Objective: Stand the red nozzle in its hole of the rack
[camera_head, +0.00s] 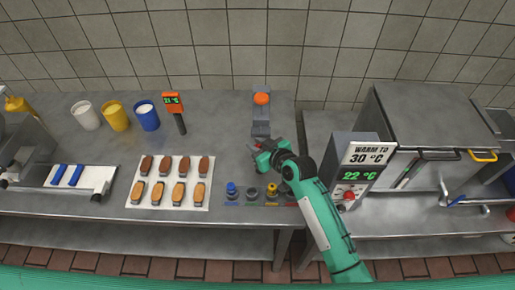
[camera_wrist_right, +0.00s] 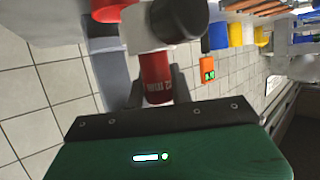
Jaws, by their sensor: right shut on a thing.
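My right gripper (camera_head: 255,150) is shut on the red nozzle, held above the counter just in front of the grey dispenser with the orange top. In the right wrist view the red nozzle (camera_wrist_right: 155,75) sits between the dark fingers. A black round part with a pale end (camera_wrist_right: 180,18) meets its far end; I cannot tell whether they are joined. The rack at the counter's front edge has a blue nozzle (camera_head: 231,188), a dark grey one (camera_head: 252,193) and a yellow one (camera_head: 271,191). The rack's right end is partly hidden by my right arm. My left gripper is out of view.
The dispenser (camera_head: 261,115) stands behind my right gripper. A white tray of brown and tan biscuits (camera_head: 150,203) lies left of the rack. White, yellow and blue cups (camera_head: 147,117) and an orange thermometer (camera_head: 173,102) stand farther back. A warming unit (camera_head: 355,170) stands at right.

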